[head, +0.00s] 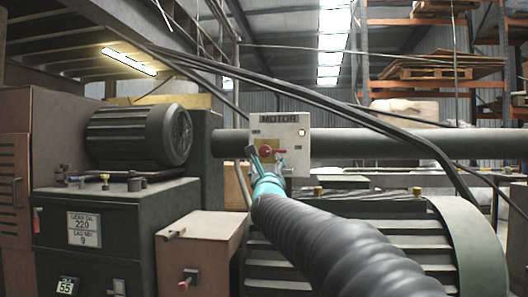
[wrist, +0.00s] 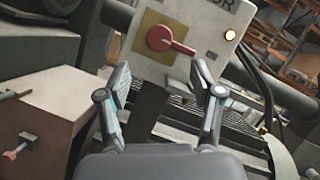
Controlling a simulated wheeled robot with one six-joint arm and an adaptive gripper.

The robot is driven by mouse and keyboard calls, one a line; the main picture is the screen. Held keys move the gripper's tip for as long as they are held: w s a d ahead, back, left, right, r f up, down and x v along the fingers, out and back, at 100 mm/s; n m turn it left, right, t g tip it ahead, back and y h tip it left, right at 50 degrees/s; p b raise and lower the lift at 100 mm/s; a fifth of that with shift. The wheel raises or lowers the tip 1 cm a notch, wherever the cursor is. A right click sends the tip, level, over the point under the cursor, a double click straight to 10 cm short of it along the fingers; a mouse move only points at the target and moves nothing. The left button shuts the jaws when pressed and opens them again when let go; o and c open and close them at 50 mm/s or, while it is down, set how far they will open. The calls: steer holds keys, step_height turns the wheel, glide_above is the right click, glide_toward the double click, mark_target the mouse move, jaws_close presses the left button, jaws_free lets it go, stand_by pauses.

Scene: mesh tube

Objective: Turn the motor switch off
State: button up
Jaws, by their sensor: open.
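The motor switch (wrist: 163,39) is a red rotary knob with a lever on a yellow square plate. It is on a pale panel (wrist: 195,17) marked MOTOR, which also shows in the head view (head: 291,130). The lever points right along the panel, slightly down in the tilted wrist view. In the head view the red switch (head: 266,151) is partly hidden by my gripper (head: 266,162). In the wrist view my gripper (wrist: 160,78) is open and empty. Its fingers are spread below the switch, one on each side, apparently not touching the lever.
A thick dark pipe (head: 400,143) runs beside the panel. A large green motor (head: 138,136) is further left.

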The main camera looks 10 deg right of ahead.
mark_target(265, 153)
steer(key=p+x, duration=0.3)
steer(key=x, duration=0.8)
steer(key=shift+w, duration=0.1)
steer(key=c, duration=1.2)
